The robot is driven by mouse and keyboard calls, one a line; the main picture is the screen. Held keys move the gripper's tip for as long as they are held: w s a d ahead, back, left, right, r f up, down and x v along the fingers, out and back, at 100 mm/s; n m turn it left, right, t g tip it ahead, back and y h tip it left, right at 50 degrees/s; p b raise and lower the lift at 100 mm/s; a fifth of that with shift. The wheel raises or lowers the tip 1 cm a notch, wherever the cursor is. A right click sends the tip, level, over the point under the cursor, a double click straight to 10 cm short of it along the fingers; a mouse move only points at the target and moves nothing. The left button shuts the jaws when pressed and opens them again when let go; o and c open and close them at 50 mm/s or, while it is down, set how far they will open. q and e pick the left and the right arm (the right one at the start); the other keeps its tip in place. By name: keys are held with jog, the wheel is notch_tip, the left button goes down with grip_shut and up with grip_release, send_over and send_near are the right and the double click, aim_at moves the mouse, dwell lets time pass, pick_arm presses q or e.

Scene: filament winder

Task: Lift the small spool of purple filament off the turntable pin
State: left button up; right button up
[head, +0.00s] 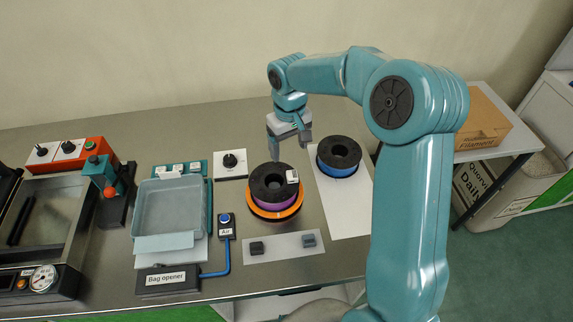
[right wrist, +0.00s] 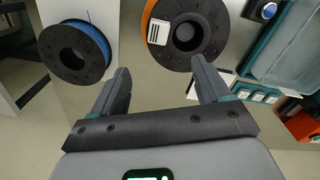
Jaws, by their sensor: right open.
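The small spool of purple filament (head: 276,202) has black flanges and a white label on top. It sits on an orange round turntable (head: 287,214), and in the right wrist view its black top flange (right wrist: 208,42) shows at the top. The turntable pin cannot be made out. My right gripper (head: 289,150) is open and empty, just behind and above the spool in the head view. In the right wrist view its fingers (right wrist: 160,72) are apart, with the spool beyond them and not between them. My left gripper is not in view.
A black spool of blue filament (head: 338,156) stands on a white sheet (head: 345,208) right of the turntable. A knob box (head: 230,165) is behind left. The air switch (head: 226,226), bag opener (head: 168,281) and clear tray (head: 168,208) lie left. A grey plate (head: 285,246) lies in front.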

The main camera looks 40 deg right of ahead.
aim_at(290, 170)
notch_tip(290, 170, down, 10)
jog(key=shift+s+r+p, duration=0.1)
jog(key=shift+s+p, duration=0.05)
jog(key=shift+p, duration=0.3)
jog(key=shift+f, duration=0.25)
jog(key=shift+a+f, duration=0.15)
jog(key=shift+a, duration=0.05)
jog(key=shift+f, duration=0.15)
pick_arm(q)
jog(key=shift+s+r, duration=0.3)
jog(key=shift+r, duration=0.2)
pick_arm(e)
jog(key=shift+d+f, duration=0.1)
jog(key=c, duration=0.8)
grip_shut()
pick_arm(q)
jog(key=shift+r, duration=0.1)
